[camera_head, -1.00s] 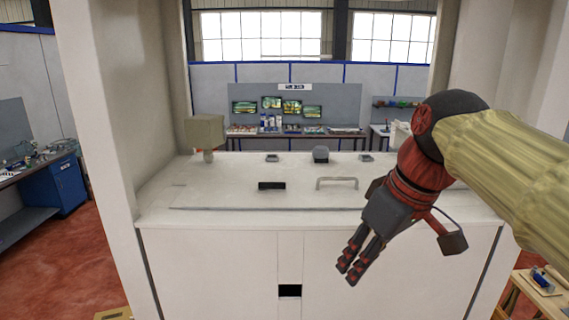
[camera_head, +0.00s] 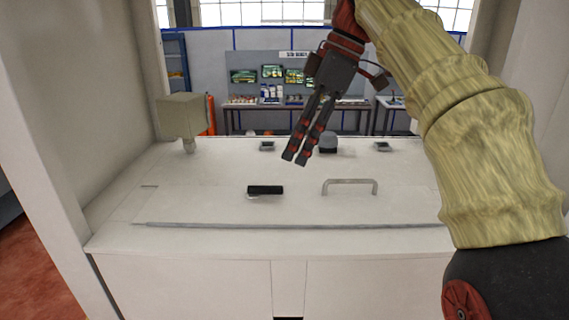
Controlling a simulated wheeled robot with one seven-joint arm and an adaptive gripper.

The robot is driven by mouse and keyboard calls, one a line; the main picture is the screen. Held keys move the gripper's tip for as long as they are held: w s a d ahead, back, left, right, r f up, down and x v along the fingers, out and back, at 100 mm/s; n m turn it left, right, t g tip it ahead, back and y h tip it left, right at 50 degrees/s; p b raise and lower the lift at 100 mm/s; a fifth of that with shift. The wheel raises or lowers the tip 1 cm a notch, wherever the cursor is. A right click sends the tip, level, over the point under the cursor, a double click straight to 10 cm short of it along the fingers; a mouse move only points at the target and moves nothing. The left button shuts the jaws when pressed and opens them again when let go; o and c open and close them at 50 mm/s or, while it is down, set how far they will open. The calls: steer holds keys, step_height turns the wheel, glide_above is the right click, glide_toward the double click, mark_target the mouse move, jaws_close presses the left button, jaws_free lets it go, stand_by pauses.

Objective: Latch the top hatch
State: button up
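The top hatch (camera_head: 220,204) is a flat white panel lying level in the top of the white dispenser. It carries a grey bar handle (camera_head: 349,182) at the right and a small black latch piece (camera_head: 265,190) left of the handle. My gripper (camera_head: 296,159) hangs with its fingers pointing down, above and beyond the hatch, between the black piece and the rear fittings. Its two dark fingers with red pads lie close together with nothing between them. It appears apart from the hatch.
A beige box on a short stem (camera_head: 181,117) stands at the back left of the top. Small grey fittings (camera_head: 267,146) (camera_head: 381,146) and a dark rounded knob (camera_head: 328,143) line the rear. White walls flank both sides. The front of the top is clear.

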mark_target(278, 186)
steer(key=x, duration=0.5)
steer(key=shift+s, duration=0.4)
steer(key=shift+s+a+f, duration=0.45)
steer(key=shift+s+f, duration=0.05)
steer(key=shift+s, duration=0.15)
steer(key=shift+s+f, duration=0.2)
steer(key=shift+s, duration=0.05)
steer(key=shift+w+a+f, duration=0.1)
steer(key=shift+w+f, duration=0.25)
steer(key=shift+w, duration=0.25)
steer(key=shift+s+r, duration=0.15)
steer(key=shift+s, duration=0.2)
steer(key=shift+c, duration=0.7)
steer(key=shift+w, duration=0.2)
steer(key=c, duration=0.4)
jaws_close()
steer(key=shift+s, duration=0.1)
